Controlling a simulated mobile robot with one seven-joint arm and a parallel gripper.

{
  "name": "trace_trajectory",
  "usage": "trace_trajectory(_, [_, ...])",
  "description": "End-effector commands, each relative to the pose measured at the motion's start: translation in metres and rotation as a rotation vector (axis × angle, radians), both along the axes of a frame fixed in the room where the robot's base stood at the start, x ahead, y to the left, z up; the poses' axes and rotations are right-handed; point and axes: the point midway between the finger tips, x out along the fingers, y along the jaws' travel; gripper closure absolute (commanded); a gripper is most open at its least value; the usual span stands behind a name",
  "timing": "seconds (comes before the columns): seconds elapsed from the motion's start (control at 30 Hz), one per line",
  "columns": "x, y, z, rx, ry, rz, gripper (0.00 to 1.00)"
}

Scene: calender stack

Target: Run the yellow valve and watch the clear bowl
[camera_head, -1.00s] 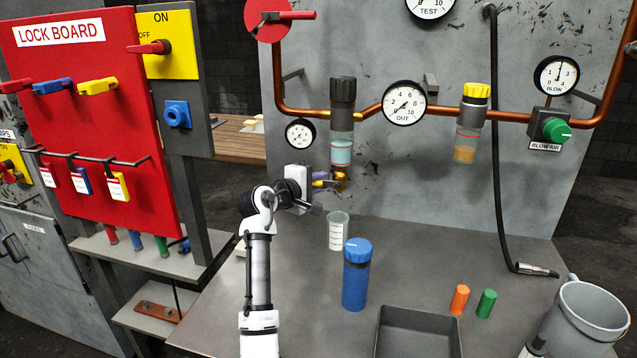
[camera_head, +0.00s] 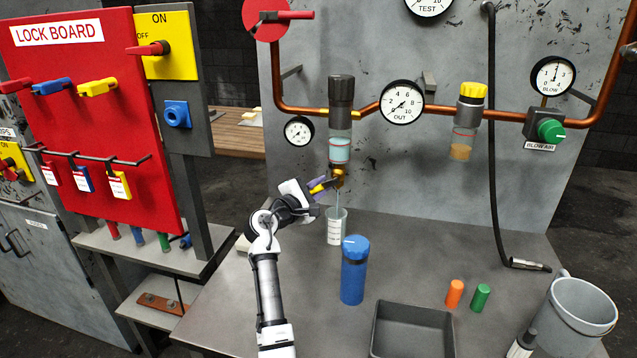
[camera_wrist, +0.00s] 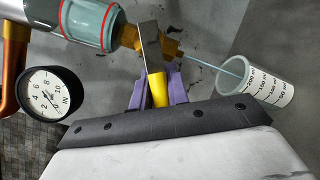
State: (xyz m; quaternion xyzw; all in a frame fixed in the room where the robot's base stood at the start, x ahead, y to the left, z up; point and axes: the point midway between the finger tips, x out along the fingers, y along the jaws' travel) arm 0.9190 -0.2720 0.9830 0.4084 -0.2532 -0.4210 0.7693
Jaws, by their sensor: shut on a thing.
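The clear bowl (camera_head: 340,150) hangs under a dark-topped filter on the copper pipe and holds pale blue liquid. It also shows in the wrist view (camera_wrist: 88,22), with red ring lines. A brass drain valve (camera_head: 338,177) sits beneath it, and its yellow handle (camera_wrist: 156,88) is between my purple fingers. My gripper (camera_head: 321,186) is shut on this handle and tilted. A thin stream (camera_wrist: 205,63) runs from the valve into the clear graduated cup (camera_head: 336,229) on the bench. The cup's inside level is unclear.
A blue canister (camera_head: 353,275) stands close in front of the cup. A grey tray (camera_head: 412,320), orange and green cylinders (camera_head: 454,293) and a grey bucket (camera_head: 582,312) are to the right. A small IN gauge (camera_wrist: 50,97) is beside the bowl. The red lock board (camera_head: 90,130) stands left.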

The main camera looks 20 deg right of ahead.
Motion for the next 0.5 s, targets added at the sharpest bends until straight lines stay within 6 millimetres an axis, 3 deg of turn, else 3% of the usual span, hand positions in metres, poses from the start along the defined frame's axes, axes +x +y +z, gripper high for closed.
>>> trace_trajectory(0.5, [-0.0021, -0.0028, -0.0075, -0.039, 0.037, -0.006, 1.0])
